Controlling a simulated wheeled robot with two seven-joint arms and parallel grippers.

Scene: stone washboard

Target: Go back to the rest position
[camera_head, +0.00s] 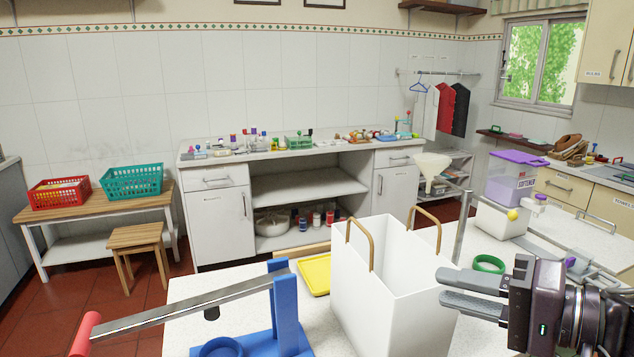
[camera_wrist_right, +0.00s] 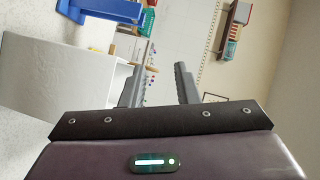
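My right gripper (camera_head: 441,285) is at the lower right of the head view, pointing left beside the white bag-like box. In the right wrist view its two fingers (camera_wrist_right: 166,68) stand apart with nothing between them. The white box (camera_head: 380,290) has two tan handles and stands upright on the counter; whether the fingers touch it is hard to tell. My left gripper does not show in the head view.
A blue press (camera_head: 286,310) with a long metal lever stands left of the box. A yellow tray (camera_head: 316,273) lies behind. A green ring (camera_head: 489,263), a purple-lidded softener container (camera_head: 515,180) and a white funnel (camera_head: 432,165) are near my right gripper.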

